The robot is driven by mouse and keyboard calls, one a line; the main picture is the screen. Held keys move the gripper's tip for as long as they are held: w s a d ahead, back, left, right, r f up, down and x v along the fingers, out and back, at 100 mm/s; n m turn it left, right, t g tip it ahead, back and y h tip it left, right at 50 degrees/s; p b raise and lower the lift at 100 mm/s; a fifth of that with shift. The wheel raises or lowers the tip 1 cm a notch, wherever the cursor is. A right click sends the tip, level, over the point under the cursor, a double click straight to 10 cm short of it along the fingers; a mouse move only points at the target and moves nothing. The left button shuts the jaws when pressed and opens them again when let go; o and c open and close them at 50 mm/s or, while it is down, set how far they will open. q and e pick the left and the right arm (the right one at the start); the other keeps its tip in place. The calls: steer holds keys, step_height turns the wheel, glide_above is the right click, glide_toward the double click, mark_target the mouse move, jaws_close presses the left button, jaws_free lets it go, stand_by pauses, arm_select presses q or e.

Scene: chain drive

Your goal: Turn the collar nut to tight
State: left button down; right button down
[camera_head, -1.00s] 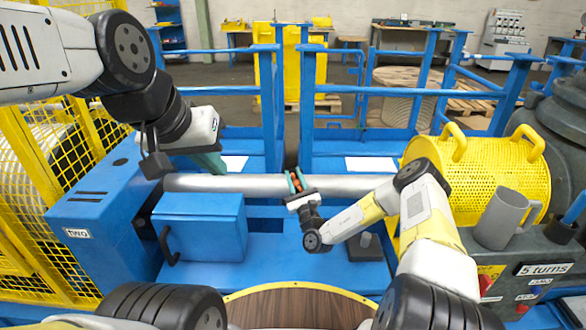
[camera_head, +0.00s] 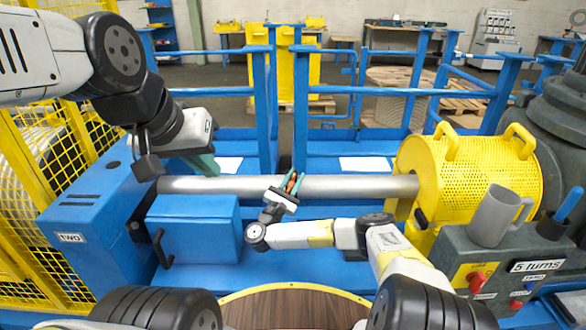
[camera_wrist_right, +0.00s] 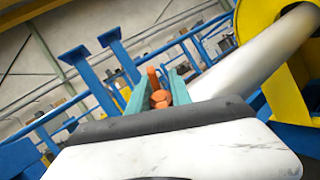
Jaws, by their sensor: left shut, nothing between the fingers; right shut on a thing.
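A silver shaft (camera_head: 345,187) runs across the machine from the blue housing to the yellow guard. My right gripper (camera_head: 291,181) is at the middle of the shaft, its teal fingers tilted up and to the right. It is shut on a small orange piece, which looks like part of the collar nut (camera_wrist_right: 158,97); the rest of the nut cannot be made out. In the right wrist view the orange piece sits between the teal fingers. My left gripper (camera_head: 205,165) is shut and empty, just above the shaft's left part.
A blue box (camera_head: 193,232) with a black handle stands in front of the shaft. A yellow perforated guard (camera_head: 470,178) and a grey mug (camera_head: 492,216) on the control box (camera_head: 462,252) are at right. Blue rails (camera_head: 400,92) stand behind.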

steer(key=shift+s+d+m+g+h, duration=0.1)
steer(key=shift+d+m+g+h, duration=0.05)
steer(key=shift+m+g+h, duration=0.75)
steer(key=c, duration=1.4)
jaws_free()
